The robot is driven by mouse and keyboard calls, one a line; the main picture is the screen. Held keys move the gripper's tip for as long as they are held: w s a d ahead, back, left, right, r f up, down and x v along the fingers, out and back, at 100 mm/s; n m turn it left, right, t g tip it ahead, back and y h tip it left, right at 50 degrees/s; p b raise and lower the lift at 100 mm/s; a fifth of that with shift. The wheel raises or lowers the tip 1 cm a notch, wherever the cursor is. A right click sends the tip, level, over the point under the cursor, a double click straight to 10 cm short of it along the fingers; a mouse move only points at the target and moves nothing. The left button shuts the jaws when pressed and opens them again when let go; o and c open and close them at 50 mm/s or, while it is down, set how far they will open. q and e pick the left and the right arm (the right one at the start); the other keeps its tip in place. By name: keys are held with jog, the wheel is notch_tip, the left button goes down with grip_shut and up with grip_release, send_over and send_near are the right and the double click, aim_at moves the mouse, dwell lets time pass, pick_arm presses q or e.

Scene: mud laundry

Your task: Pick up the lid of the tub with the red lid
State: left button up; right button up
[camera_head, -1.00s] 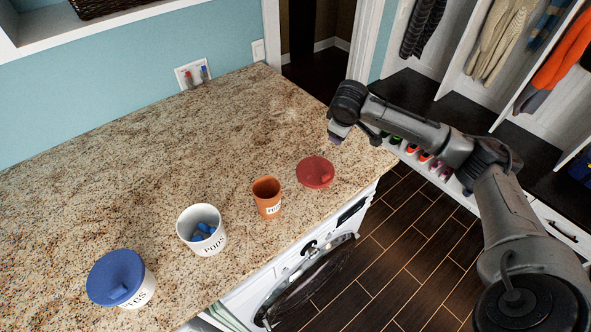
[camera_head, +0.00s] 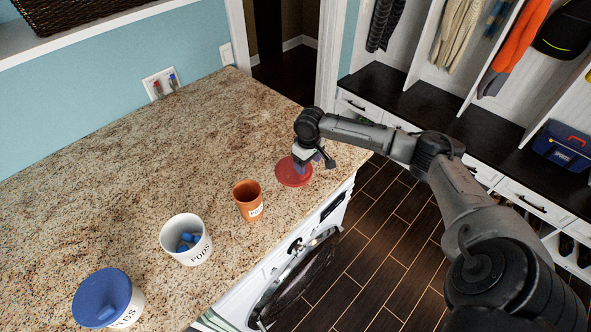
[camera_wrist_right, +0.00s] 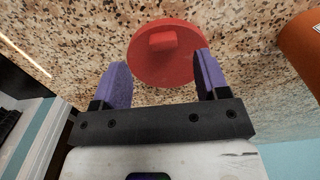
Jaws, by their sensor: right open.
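An open orange tub (camera_head: 248,203) stands left of the lid. My left gripper is not in view.
A white tub (camera_head: 188,254) labelled PODS stands open with blue pods (camera_head: 187,241) inside. A tub with a blue lid (camera_head: 100,297) stands further left. The countertop (camera_head: 150,160) behind the row is clear. A front-loading machine (camera_head: 300,275) is below the counter's edge.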

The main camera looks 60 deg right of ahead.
aim_at(286, 174)
jog(key=shift+f, duration=0.4)
jog(key=f, duration=0.2)
jog(key=f+p, duration=0.1)
jog(key=shift+w+a+f, duration=0.1)
jog(key=shift+w+f, duration=0.1)
jog(key=shift+f, duration=0.15)
jog(key=shift+f+p, duration=0.35)
jog(key=shift+f, duration=0.45)
jog(key=shift+c, duration=0.5)
jog(key=c, duration=0.9)
